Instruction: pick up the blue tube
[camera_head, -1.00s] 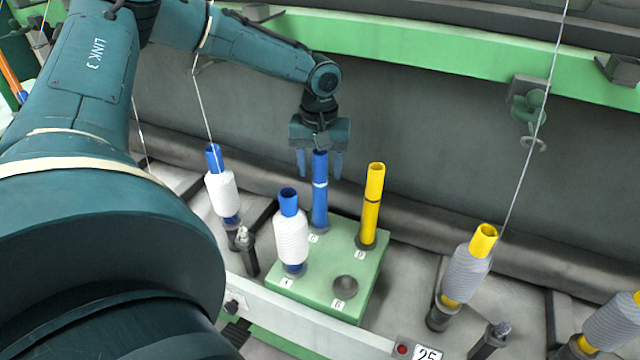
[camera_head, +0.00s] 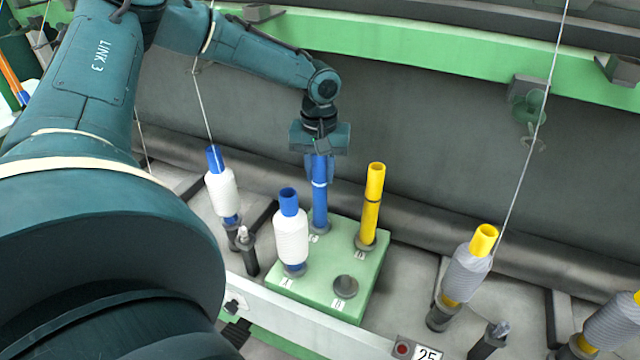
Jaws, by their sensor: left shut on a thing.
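The bare blue tube (camera_head: 320,200) stands upright on a peg at the back corner of the green block (camera_head: 330,306). It has a pale band near its upper part. My left gripper (camera_head: 320,172) points down from above and is shut on the blue tube's upper end, its fingers on either side. The tube's top is hidden by the gripper. My right gripper is not in view.
On the block stand a white-wound blue tube (camera_head: 291,236), a bare yellow tube (camera_head: 371,205) and an empty peg (camera_head: 345,286). Another white-wound tube (camera_head: 222,190) stands left. Grey-wound yellow tubes (camera_head: 468,270) stand right. Thin threads run upward.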

